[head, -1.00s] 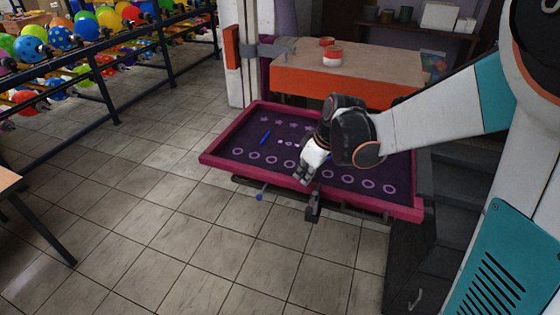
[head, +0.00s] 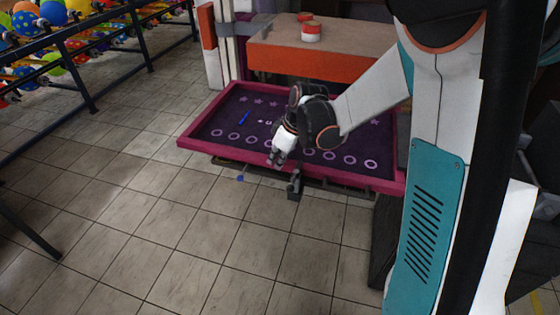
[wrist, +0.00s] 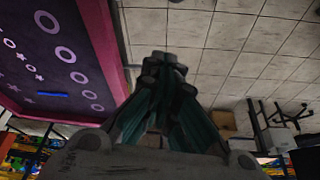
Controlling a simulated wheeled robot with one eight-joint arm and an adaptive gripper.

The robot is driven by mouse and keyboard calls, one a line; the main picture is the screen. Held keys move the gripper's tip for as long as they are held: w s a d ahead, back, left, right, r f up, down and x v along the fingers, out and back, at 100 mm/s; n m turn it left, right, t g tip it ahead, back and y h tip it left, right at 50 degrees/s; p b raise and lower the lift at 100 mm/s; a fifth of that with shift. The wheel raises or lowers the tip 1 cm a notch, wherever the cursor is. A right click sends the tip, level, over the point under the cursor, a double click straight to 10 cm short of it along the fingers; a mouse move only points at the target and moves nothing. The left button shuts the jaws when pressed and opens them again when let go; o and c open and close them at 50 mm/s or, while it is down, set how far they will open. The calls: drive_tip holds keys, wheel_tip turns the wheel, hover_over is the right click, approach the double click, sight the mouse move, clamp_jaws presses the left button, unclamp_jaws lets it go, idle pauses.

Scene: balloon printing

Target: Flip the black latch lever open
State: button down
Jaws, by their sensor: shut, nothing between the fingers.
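The black latch lever (head: 295,186) hangs below the front edge of the pink-framed screen tray (head: 214,151), pointing down in the head view. My gripper (head: 277,159) is shut and empty. It is at the tray's front edge, just left of and a little above the lever in the picture. I cannot tell whether the fingers touch the lever. In the wrist view my gripper (wrist: 164,62) has its fingertips together over the floor, beside the tray's pink rim (wrist: 100,40). I cannot make out the lever there.
A small blue knob (head: 240,178) sticks out under the tray's front edge. An orange-fronted table (head: 330,66) with red-and-white tubs stands behind. A balloon rack (head: 90,55) is at the far left. The tiled floor (head: 180,220) in front is clear.

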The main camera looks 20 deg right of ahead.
sight(295, 176)
drive_tip(key=b+x, duration=0.2)
drive_tip(key=x, duration=0.5)
drive_tip(key=s+d, duration=0.1)
drive_tip(key=s+d+b, duration=0.1)
drive_tip(key=s, duration=0.1)
drive_tip(key=shift+d+f, duration=0.2)
drive_tip(key=shift+d, duration=0.2)
